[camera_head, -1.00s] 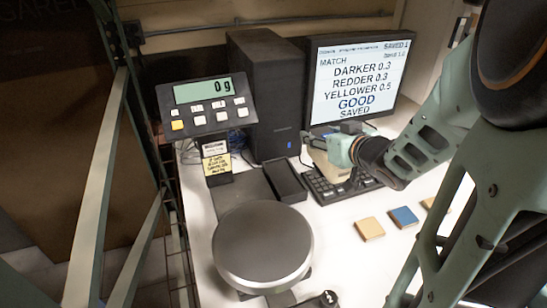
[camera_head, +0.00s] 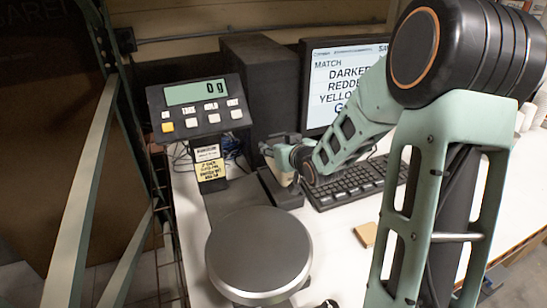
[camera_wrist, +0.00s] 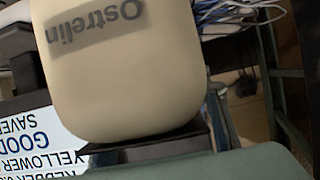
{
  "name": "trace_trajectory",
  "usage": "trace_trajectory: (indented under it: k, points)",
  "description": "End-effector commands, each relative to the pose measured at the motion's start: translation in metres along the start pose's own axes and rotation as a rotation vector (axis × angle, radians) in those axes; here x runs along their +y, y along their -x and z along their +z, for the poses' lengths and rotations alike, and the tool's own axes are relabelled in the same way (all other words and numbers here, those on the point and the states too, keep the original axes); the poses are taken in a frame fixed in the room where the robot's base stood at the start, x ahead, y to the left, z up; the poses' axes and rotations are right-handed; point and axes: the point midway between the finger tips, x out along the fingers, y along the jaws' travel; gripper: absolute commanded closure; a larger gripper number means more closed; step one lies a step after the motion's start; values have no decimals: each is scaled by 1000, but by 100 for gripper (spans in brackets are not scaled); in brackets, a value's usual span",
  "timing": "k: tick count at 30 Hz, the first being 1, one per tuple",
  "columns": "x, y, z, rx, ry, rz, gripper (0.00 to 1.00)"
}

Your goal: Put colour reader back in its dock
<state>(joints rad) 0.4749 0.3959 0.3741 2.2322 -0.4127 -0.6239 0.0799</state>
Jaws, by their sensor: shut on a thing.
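The colour reader is a cream, rounded body with dark "Ostrelin" lettering. It fills the middle of the wrist view (camera_wrist: 125,95) and shows small and pale in the head view (camera_head: 283,177). My gripper (camera_head: 286,158) is shut on it. The black dock (camera_head: 283,198) sits on the white bench between the scale and the keyboard. The reader is over or at the dock's back part. My gripper and wrist partly hide this spot, so I cannot tell whether reader and dock touch.
A scale with a round plate (camera_head: 260,250) and a display post (camera_head: 200,108) stands left of the dock. A keyboard (camera_head: 355,184) lies right of it. A black computer tower (camera_head: 262,85) and a monitor (camera_head: 335,80) stand behind. A tan sample block (camera_head: 366,234) lies in front.

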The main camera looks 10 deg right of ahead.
Motion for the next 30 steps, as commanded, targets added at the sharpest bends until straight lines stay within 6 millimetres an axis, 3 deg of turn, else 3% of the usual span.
trace_trajectory:
  k: [5, 13, 26, 27, 30]
  points:
    - [-3, -8, 3, 4, 0, -1, 100]
    - [-3, -20, 29, 2, 0, 1, 100]
    - [-3, -23, 34, 5, 1, 2, 100]
    - [-3, -22, 35, 0, 0, 1, 51]
    - [-3, -22, 35, 0, 0, 1, 40]
